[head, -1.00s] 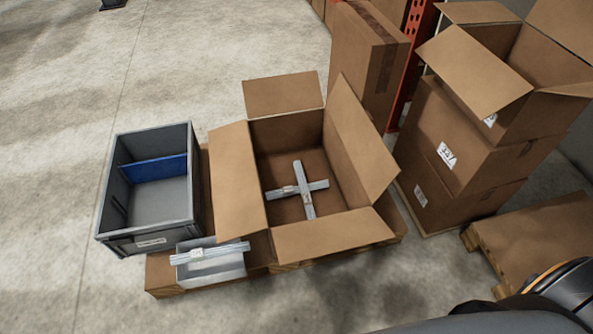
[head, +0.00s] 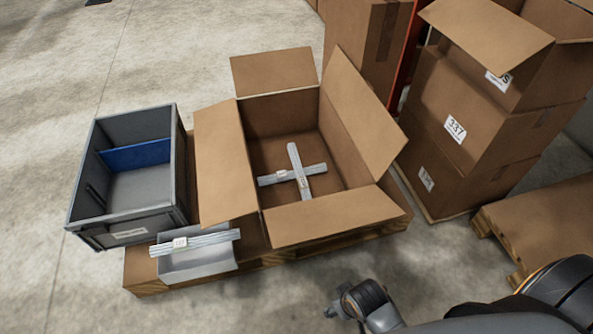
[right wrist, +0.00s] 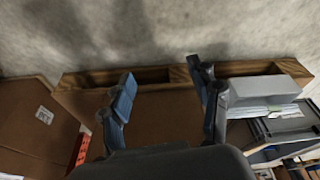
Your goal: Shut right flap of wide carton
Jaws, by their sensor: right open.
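The wide carton (head: 283,153) stands open on a low pallet in the head view, all its flaps folded outward. Its right flap (head: 365,110) stands up and leans outward. The left flap (head: 221,163), front flap (head: 332,216) and back flap (head: 273,72) are also open. Two crossed grey bundles (head: 293,172) lie inside on its floor. My right arm reaches in at the lower right of the head view, in front of the pallet and apart from the carton. In the right wrist view my right gripper (right wrist: 160,75) has its fingers spread with nothing between them. My left gripper is not in view.
A grey tote (head: 128,215) with a blue divider stands left of the carton. A white box (head: 197,265) with a grey bundle across it sits at the pallet's front left. Stacked cartons (head: 455,128) stand close on the right. Another pallet (head: 540,225) lies at lower right.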

